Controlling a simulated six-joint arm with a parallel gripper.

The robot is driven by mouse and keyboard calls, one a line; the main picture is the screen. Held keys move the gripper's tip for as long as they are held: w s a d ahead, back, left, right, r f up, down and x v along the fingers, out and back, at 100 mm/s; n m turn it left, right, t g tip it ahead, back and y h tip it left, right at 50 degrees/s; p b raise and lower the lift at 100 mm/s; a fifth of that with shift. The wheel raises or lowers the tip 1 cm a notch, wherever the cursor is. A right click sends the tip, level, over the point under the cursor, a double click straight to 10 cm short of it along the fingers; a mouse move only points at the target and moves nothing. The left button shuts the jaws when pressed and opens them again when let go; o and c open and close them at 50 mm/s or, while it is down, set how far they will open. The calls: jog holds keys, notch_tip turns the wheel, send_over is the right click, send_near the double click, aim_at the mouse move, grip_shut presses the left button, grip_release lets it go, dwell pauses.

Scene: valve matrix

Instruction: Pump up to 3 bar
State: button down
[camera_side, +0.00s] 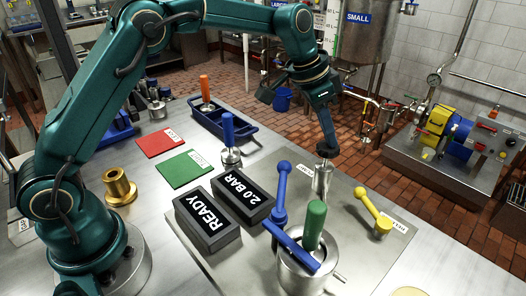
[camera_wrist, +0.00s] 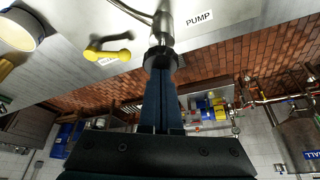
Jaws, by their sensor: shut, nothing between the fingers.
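The pump (camera_side: 322,180) is an upright metal cylinder with a dark knob on top, beside a label. In the wrist view the pump (camera_wrist: 164,24) is at the top, next to its PUMP label (camera_wrist: 199,18). My gripper (camera_side: 327,146) points down with its fingertips at the knob, seemingly touching its top. In the wrist view my gripper's fingers (camera_wrist: 160,76) are together and end at the dark knob (camera_wrist: 160,58). They do not hold it. One dark display box (camera_side: 243,190) reads 2.0 BAR. The other box (camera_side: 207,221) reads READY.
A yellow lever (camera_side: 373,209) stands right of the pump. A blue-handled lever (camera_side: 281,192) and a metal pot (camera_side: 303,272) with a green handle stand in front. Red (camera_side: 163,142) and green (camera_side: 185,168) mats and a blue tray (camera_side: 222,122) lie to the left.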

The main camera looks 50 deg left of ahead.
jog(key=shift+f, duration=1.25)
jog(key=shift+r, duration=2.1)
jog(key=shift+r, duration=2.5)
